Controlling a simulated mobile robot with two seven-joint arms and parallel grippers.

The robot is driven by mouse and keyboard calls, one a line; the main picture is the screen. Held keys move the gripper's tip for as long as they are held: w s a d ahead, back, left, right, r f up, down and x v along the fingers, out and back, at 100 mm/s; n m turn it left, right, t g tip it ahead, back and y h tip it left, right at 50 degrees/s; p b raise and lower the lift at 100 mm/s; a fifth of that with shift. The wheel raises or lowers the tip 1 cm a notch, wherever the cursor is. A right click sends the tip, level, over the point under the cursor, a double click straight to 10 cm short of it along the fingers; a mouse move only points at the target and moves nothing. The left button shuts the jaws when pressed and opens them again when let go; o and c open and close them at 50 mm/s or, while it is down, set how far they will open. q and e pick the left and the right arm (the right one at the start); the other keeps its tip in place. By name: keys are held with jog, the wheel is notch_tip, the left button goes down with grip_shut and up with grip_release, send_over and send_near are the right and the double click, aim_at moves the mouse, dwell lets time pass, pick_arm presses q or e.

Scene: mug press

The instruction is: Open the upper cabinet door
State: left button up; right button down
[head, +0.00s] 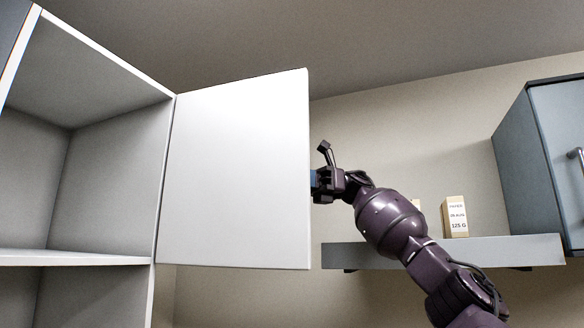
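The upper cabinet (110,85) is at the left of the head view, with its white door (238,170) swung wide open. The door hangs from the cabinet's right side and shows its plain inner face. Its handle is not visible. My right gripper (323,183) is at the door's free right edge, about mid-height. The fingertips are partly hidden behind the door, so I cannot tell whether they touch it or grip anything. My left gripper is not in view.
The cabinet's visible interior is empty, with a shelf (70,258) across it. A grey wall shelf (450,250) behind my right arm carries a small labelled box (455,216). A blue-grey wall cabinet (545,165) with a handle (577,155) is at the far right.

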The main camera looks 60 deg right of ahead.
jog(key=shift+w+f, duration=0.1)
jog(key=shift+f, duration=0.15)
